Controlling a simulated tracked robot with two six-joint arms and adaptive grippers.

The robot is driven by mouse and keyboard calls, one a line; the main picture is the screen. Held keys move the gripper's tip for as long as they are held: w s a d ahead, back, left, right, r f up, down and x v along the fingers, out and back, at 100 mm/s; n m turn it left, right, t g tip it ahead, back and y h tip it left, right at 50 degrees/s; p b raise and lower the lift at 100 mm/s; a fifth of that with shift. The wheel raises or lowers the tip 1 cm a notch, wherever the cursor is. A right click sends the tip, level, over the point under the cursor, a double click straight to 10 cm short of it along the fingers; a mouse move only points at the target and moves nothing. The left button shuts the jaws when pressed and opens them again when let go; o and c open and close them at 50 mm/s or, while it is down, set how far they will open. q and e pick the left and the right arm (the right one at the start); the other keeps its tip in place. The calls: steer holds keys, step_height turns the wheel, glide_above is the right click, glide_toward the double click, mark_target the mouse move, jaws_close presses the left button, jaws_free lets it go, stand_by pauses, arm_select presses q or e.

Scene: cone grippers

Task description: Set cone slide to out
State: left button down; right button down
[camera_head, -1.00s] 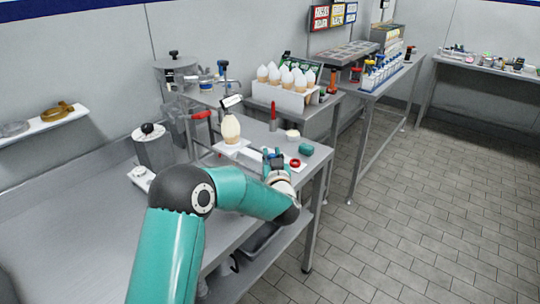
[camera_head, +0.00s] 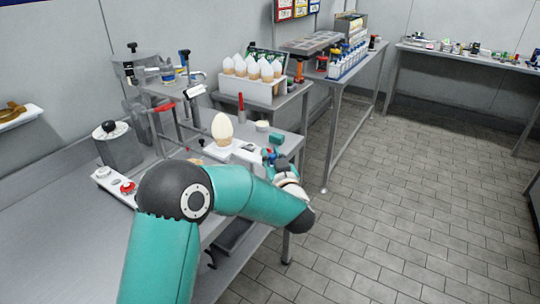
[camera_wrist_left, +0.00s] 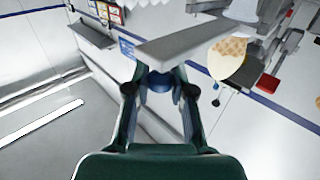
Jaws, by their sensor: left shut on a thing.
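The cone slide (camera_head: 240,155) shows in the head view as a pale plate between the cone and my left gripper. A cone with a rounded cream top (camera_head: 222,128) stands upright over it. My left gripper (camera_head: 268,156) is at the slide's right end. In the left wrist view, the gripper (camera_wrist_left: 160,88) is shut on a blue knob (camera_wrist_left: 159,81) under the slide's long pale plate (camera_wrist_left: 185,42). The waffle part of the cone (camera_wrist_left: 228,58) shows at the right there. My right gripper is not in view.
A red upright stick (camera_head: 241,106) stands behind the cone. A white rack of cones (camera_head: 250,88) is farther back. The floor at the right is clear.

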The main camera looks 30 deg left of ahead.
arm_select(q)
steer(key=c, duration=1.4)
jaws_free()
steer(key=shift+w+d, duration=0.1)
steer(key=shift+d, duration=0.2)
steer(key=o, duration=0.4)
steer(key=shift+d, duration=0.1)
steer(key=v, duration=1.2)
steer(key=shift+a, duration=0.25)
